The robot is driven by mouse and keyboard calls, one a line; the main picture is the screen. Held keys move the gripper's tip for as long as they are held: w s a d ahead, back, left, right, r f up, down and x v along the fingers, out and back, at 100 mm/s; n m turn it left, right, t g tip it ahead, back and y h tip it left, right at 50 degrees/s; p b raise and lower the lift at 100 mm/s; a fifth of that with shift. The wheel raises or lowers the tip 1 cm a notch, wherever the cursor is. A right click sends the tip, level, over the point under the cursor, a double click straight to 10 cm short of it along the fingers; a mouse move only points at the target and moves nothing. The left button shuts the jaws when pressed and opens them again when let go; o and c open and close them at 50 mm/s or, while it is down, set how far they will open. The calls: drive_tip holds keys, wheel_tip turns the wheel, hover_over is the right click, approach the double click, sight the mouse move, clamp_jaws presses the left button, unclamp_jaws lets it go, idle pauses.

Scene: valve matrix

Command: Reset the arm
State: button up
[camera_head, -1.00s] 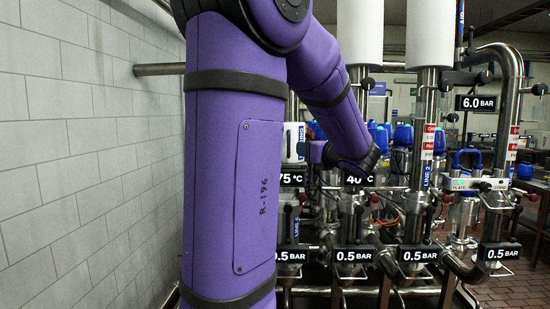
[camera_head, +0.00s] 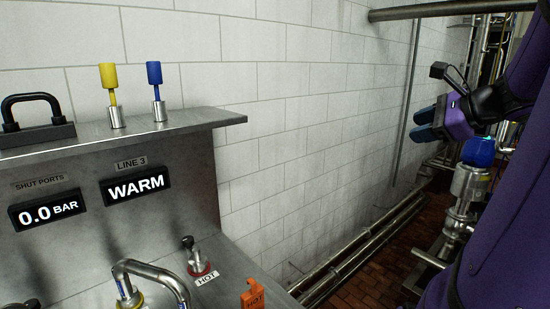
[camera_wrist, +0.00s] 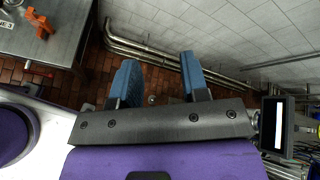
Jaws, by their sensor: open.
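My gripper (camera_head: 428,124) is at the right in the head view, with its blue fingers pointing left, beside the purple arm. In the wrist view my gripper (camera_wrist: 160,82) shows two blue fingers wide apart. It is open, with nothing between the fingers but the brick floor and wall behind. A blue-capped valve (camera_head: 470,172) on a steel pipe stands just below and to the right of the gripper in the head view. I cannot tell whether they touch.
Floor pipes (camera_head: 365,245) run along the tiled wall (camera_head: 310,120).

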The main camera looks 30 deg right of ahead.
drive_tip(key=s+a+f+n+g, duration=0.1)
drive_tip(key=a+f+n+g, duration=0.1)
drive_tip(key=a+n, duration=1.1)
drive_tip(key=s+a+f+n+g+h, duration=0.1)
drive_tip(key=a+n+g, duration=0.4)
drive_tip(key=a+n, duration=0.8)
wheel_tip(320, 180, down, 3)
drive_tip(key=shift+s+r+n, duration=0.15)
drive_tip(key=shift+s+n, duration=0.25)
drive_tip(key=shift+s, duration=0.3)
